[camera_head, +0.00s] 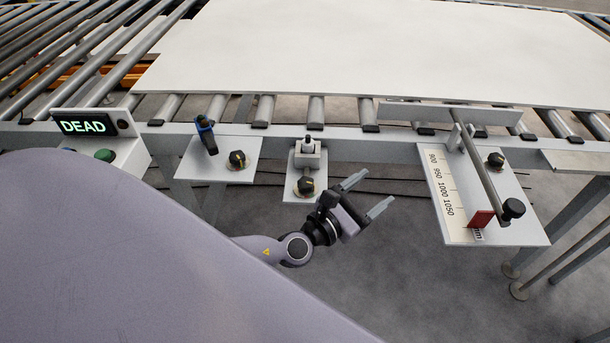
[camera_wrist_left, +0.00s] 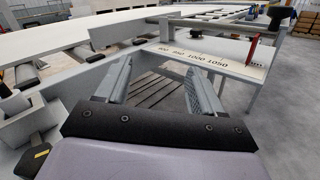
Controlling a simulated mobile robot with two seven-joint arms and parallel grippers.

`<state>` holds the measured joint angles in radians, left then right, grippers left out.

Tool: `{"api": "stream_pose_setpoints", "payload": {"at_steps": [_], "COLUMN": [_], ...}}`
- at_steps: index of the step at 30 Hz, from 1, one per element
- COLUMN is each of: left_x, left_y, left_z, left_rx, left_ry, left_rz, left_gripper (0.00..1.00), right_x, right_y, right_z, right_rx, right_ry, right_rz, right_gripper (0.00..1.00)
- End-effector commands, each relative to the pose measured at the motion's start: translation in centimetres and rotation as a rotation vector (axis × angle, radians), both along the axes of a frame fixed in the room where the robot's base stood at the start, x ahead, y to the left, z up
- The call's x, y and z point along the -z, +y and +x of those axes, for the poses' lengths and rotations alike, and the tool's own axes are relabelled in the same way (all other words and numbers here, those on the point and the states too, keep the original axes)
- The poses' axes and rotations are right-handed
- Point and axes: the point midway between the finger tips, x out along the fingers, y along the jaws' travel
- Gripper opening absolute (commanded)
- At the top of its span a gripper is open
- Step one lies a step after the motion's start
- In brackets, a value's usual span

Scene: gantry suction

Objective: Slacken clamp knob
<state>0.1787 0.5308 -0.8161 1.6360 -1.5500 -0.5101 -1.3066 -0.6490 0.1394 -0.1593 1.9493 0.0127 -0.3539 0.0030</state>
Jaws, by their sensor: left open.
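The scale plate (camera_head: 453,217) on the right is marked 900 to 1050. It carries a black knob with a pale pointer mark (camera_head: 495,160) and a rod ending in a plain black knob (camera_head: 513,208). I cannot tell which is the clamp knob. Two similar pointer knobs sit on the left bracket (camera_head: 237,158) and the middle bracket (camera_head: 305,186). My left gripper (camera_head: 375,190) is open and empty, between the middle bracket and the scale plate, touching neither. In the left wrist view its fingers are apart, with the scale plate (camera_wrist_left: 200,55) beyond them. My right gripper is not in view.
A white sheet (camera_head: 370,45) lies on the roller conveyor. A blue-topped lever (camera_head: 206,135) is on the left bracket. Grey floor is clear below.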

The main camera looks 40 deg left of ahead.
Motion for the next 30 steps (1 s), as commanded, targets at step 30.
{"api": "stream_pose_setpoints", "payload": {"at_steps": [30], "left_x": [0.0], "left_y": [6.8], "left_z": [0.7], "left_rx": [1.011], "left_ry": [0.616], "left_rz": [1.246], "left_gripper": [0.67], "right_x": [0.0], "right_y": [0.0], "right_z": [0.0], "right_rx": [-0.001], "right_ry": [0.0], "right_rz": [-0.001], "right_gripper": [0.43]}}
